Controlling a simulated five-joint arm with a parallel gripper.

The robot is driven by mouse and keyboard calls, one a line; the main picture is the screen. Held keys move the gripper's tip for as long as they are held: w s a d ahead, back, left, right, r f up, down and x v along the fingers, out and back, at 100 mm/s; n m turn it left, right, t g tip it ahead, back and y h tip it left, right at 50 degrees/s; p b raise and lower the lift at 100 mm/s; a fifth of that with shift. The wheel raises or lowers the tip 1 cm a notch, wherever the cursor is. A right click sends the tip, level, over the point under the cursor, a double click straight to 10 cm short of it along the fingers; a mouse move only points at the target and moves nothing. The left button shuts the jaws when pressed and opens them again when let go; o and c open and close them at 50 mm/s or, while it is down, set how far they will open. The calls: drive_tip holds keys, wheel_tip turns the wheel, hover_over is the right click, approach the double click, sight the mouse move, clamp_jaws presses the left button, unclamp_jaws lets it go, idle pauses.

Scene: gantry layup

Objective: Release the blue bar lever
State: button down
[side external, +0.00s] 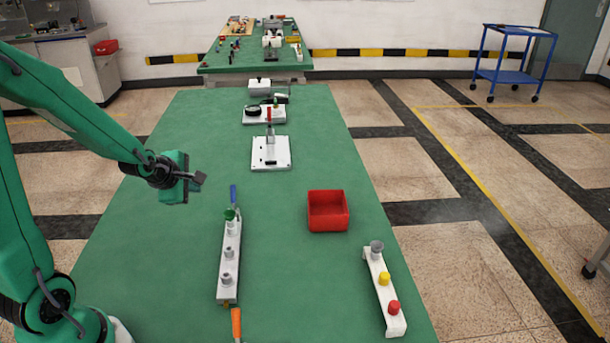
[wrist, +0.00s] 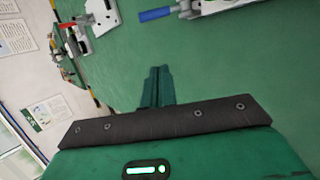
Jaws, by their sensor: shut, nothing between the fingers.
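The blue bar lever (side external: 233,192) stands up at the far end of a white fixture bar (side external: 226,277) on the green table. In the wrist view the blue handle (wrist: 156,14) shows at the top, attached to grey metal parts. My gripper (side external: 201,178) is above the table, to the left of the blue lever and apart from it. In the wrist view its two green fingers (wrist: 157,76) are together with nothing between them. Whether the lever's clamp is pressing on anything cannot be told.
An orange lever (side external: 236,323) is at the bar's near end. A red bin (side external: 328,211) and a white rail (side external: 392,316) with grey, yellow and red knobs stand to the right. A white plate (side external: 282,160) with a red-handled clamp is farther back. Table between bar and bin is clear.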

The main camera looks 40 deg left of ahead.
sight(233, 194)
drive_tip(key=shift+w+a+f, duration=0.2)
drive_tip(key=shift+w+a, duration=0.05)
drive_tip(key=shift+a, duration=0.05)
drive_tip(key=shift+w+f, duration=0.1)
drive_tip(key=shift+x, duration=4.8)
drive_tip(key=shift+w+d, duration=0.1)
drive_tip(key=shift+w, duration=0.1)
drive_tip(key=shift+w+d+r+h, duration=0.2)
drive_tip(key=shift+d+r, duration=0.25)
drive_tip(key=shift+d, duration=0.3)
drive_tip(key=shift+w+d+r+h, duration=0.1)
drive_tip(key=shift+w+d+r, duration=0.25)
drive_tip(key=shift+d, duration=0.35)
drive_tip(key=shift+r, duration=0.1)
